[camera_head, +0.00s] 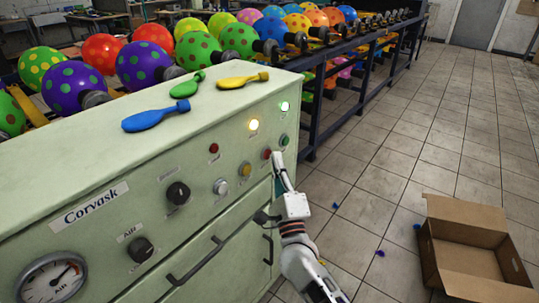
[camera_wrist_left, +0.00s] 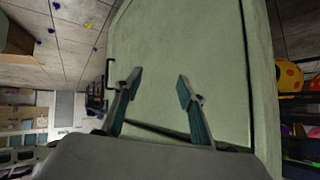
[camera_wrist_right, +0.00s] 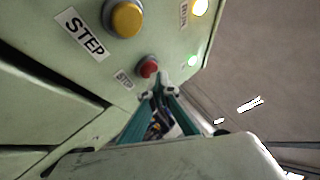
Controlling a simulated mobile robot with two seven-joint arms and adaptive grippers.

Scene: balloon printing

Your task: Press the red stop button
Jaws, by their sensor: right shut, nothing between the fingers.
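The red stop button (camera_head: 267,153) is on the front panel of the pale green machine (camera_head: 90,235), at the lower right of its controls. It also shows in the right wrist view (camera_wrist_right: 148,67), round and red in a grey collar. My right gripper (camera_head: 277,158) is shut and empty, its tips close beside the button. In the right wrist view the fingertips (camera_wrist_right: 158,88) are just below the button; I cannot tell whether they touch it. My left gripper (camera_wrist_left: 157,80) is open and empty, facing a plain green machine surface, and is out of the head view.
A yellow button (camera_head: 245,170), a green button (camera_head: 284,140) and a small red light (camera_head: 214,148) are nearby. The yellow lamp (camera_head: 254,125) and green lamp (camera_head: 284,106) are lit. Drawer handles stick out below. A cardboard box (camera_head: 468,250) stands on the floor at right.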

